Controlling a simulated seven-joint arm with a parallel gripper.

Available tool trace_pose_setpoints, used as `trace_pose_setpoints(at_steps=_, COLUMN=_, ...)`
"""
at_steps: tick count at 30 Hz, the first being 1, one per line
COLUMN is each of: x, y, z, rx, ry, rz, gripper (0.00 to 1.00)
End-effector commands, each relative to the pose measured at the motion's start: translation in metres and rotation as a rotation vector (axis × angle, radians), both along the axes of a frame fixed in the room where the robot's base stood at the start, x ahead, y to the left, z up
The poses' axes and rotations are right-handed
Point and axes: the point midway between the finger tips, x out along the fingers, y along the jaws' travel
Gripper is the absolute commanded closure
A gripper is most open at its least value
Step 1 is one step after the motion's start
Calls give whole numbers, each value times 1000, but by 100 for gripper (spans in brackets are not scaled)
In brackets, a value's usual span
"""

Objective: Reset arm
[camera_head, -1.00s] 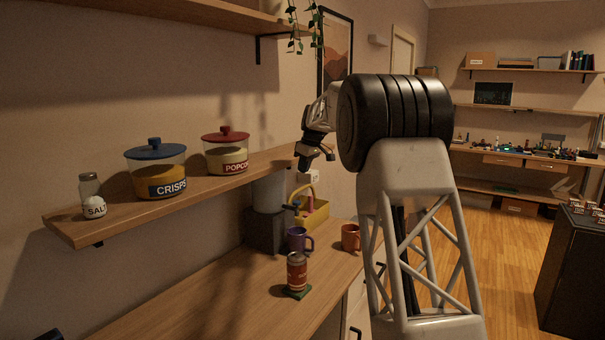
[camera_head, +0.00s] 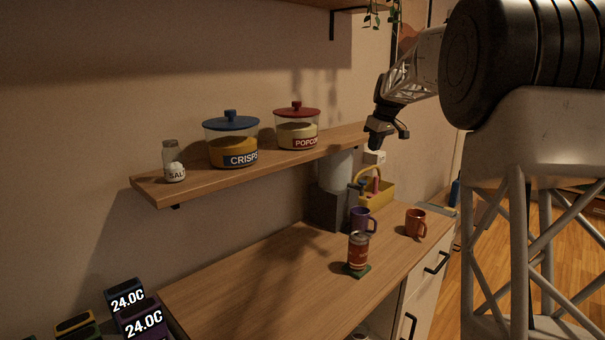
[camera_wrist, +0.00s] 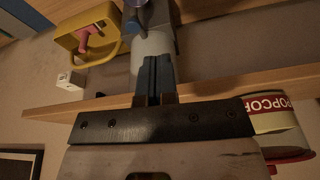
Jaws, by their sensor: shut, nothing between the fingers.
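My gripper (camera_head: 381,141) is at the end of my arm, up near the right end of the wall shelf, pointing down. In the wrist view its two dark fingers (camera_wrist: 157,75) lie side by side, shut and empty. The wooden wall shelf (camera_head: 190,187) passes just beyond the fingers in the wrist view (camera_wrist: 50,112). The popcorn jar (camera_head: 297,128) with a red lid stands on the shelf, left of my gripper; it also shows at the right of the wrist view (camera_wrist: 270,112).
The crisps jar (camera_head: 231,141) and salt shaker (camera_head: 173,162) stand further left on the shelf. Below, the counter (camera_head: 270,275) holds a purple mug (camera_head: 362,221), an orange mug (camera_head: 415,223), a can (camera_head: 358,250) and a yellow basket (camera_head: 378,196). Several 24.0C displays (camera_head: 128,301) are at lower left.

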Motion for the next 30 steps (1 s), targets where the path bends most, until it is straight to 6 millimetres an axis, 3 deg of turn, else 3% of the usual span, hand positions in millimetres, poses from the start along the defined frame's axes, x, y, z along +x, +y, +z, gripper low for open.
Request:
trace_pose_setpoints(at_steps=15, x=-129, y=20, z=22, rx=-11, ry=19, rz=-144, gripper=100)
trace_pose_setpoints(at_steps=30, x=-258, y=35, z=19, rx=-20, ry=32, rz=-284, gripper=100)
